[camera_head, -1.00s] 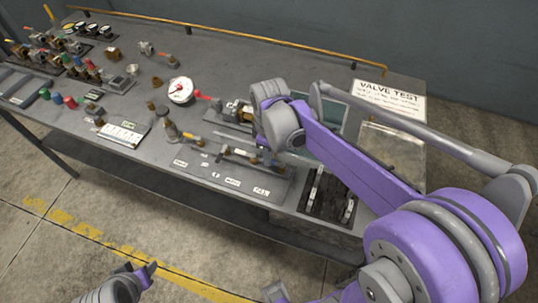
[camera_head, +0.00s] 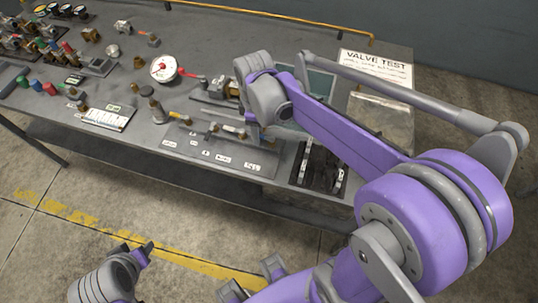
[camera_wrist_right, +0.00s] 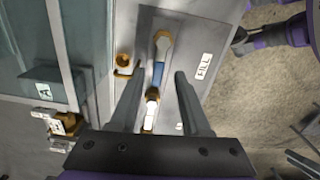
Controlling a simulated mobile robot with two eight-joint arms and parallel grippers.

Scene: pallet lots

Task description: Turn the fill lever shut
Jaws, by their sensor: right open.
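The fill lever (camera_wrist_right: 158,75) is a short blue handle on a grey panel, with a white FILL label (camera_wrist_right: 203,66) to its right in the wrist view. My right gripper (camera_wrist_right: 159,70) is open, its two fingers apart on either side of the lever. No clear contact shows between the fingers and the lever. In the head view my right wrist covers much of this spot, so the fingertips are hard to make out. My left gripper (camera_head: 136,252) is low at the bottom left, in front of the bench and away from the valves; its opening is unclear.
The grey bench (camera_head: 215,178) carries a dial gauge (camera_head: 163,68) with a red handle, several fittings at left, and a VALVE TEST sign (camera_head: 375,66) at right. A brass fitting (camera_wrist_right: 124,65) stands left of the lever. The floor in front is clear.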

